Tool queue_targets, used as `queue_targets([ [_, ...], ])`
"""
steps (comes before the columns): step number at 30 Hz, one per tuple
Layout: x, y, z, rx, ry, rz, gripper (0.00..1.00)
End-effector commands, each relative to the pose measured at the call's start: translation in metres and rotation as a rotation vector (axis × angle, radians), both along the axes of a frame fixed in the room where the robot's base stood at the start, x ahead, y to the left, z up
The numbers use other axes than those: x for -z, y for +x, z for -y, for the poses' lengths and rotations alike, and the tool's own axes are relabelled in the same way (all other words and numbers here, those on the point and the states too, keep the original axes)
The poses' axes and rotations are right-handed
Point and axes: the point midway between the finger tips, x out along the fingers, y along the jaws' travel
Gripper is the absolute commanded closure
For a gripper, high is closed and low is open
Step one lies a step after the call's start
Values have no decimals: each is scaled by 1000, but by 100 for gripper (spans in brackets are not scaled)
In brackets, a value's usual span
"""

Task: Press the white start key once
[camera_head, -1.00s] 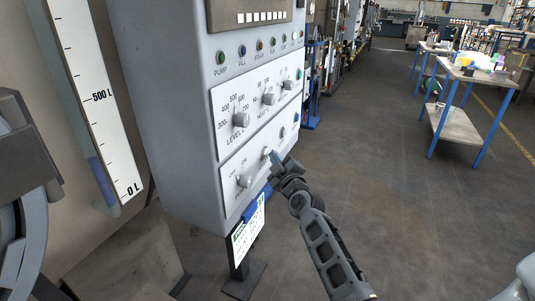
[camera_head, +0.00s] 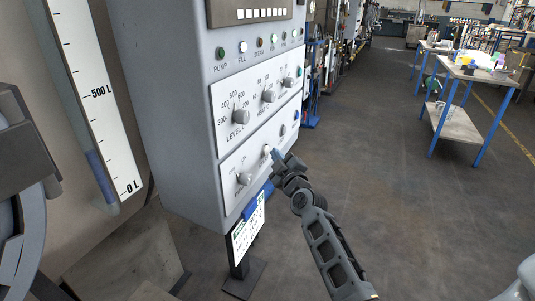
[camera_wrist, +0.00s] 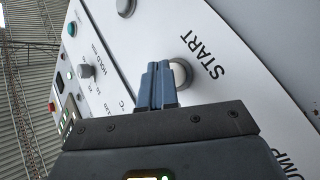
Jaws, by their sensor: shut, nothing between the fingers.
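The white start key (camera_head: 267,150) is a round button on the lower plate of the grey control panel (camera_head: 222,95). In the wrist view the key (camera_wrist: 181,73) sits next to the word START, its near side partly covered by my fingers. My gripper (camera_head: 276,154) is shut and empty, with its blue fingertips just right of the key in the head view. The fingertips also show in the wrist view (camera_wrist: 158,68). A small gap seems to lie between the tips and the key; exact contact cannot be told. The FILL lamp (camera_head: 243,47) glows white.
A pump knob (camera_head: 244,178) is left of the key, and a level knob (camera_head: 241,117) is above. A blue button (camera_head: 296,115) is to the right. A litre gauge (camera_head: 97,95) stands at left. Open floor and a blue-legged table (camera_head: 455,120) are at right.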

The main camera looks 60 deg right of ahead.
Motion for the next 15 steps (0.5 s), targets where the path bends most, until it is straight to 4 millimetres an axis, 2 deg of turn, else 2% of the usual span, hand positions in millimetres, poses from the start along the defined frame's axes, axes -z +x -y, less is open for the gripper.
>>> queue_targets([
  [4,1,-7,0,1,0,1,100],
  [15,1,-10,1,1,0,0,100],
])
